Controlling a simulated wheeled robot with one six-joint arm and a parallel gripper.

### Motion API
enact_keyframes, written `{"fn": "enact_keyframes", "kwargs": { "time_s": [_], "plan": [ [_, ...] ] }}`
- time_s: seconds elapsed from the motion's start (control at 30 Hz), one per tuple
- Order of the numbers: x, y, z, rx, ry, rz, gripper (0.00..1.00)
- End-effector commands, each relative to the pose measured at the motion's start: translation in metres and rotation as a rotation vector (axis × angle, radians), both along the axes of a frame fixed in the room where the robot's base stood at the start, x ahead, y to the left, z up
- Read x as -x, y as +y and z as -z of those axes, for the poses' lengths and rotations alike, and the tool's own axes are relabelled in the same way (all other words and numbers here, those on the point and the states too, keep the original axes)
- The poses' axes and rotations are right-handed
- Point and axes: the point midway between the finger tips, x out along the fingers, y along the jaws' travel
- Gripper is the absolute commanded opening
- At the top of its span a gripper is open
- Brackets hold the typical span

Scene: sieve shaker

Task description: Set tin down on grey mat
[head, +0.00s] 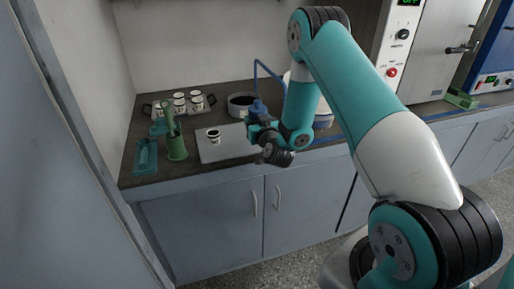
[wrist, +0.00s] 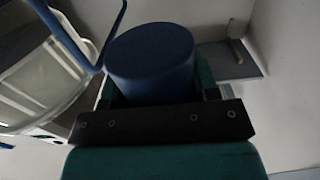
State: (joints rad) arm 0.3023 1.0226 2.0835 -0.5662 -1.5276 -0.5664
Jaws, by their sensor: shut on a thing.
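My gripper (head: 262,123) is shut on a blue round tin (wrist: 150,55), which stands up between the fingers in the wrist view. In the head view the blue tin (head: 258,108) shows above the dark fingers. The grey mat (head: 227,150) lies flat on the dark bench, and my gripper is over or near its right end. I cannot tell the height between them. A small white cup with dark contents (head: 213,136) stands on the mat's left part. My gripper and wrist hide part of the mat's right side.
A green holder (head: 176,148) and a teal tray (head: 146,157) stand left of the mat. Behind are a rack with several white cups (head: 179,104) and a grey-white pot (head: 241,104). A blue bent tube (head: 254,75) rises behind my gripper. The mat's middle is clear.

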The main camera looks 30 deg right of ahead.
Motion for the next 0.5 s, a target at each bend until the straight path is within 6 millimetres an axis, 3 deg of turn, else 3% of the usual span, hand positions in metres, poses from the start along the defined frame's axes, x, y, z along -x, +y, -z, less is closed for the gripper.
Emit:
{"fn": "enact_keyframes", "kwargs": {
  "time_s": [0.03, 0.17, 0.5],
  "plan": [
    [0.0, 0.0, 0.01, 0.001, -0.001, -0.001, 0.31],
    [0.0, 0.0, 0.018, 0.001, -0.002, 0.001, 0.31],
    [0.0, 0.0, 0.059, 0.0, -0.002, 0.0, 0.31]
  ]
}}
